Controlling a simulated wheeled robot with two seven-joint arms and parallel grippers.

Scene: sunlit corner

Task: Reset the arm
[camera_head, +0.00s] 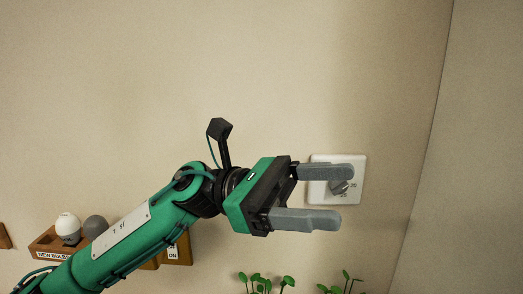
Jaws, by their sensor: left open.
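My left gripper (322,196) is at the end of the green arm that comes in from the lower left. Its two grey fingers are spread apart, with nothing held between them. A white wall plate with a grey dial (341,188) is on the beige wall behind the fingers. The upper finger covers part of the plate and dial in this view; the lower finger is below the plate. I cannot tell whether either finger touches the dial. My right gripper is not in view.
A wooden holder labelled "NEW BULBS" (44,253) carries a white bulb (68,228) and a grey one (95,227) at the lower left. Green plants (264,283) show at the bottom edge. A wall corner rises at the right. The upper wall is bare.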

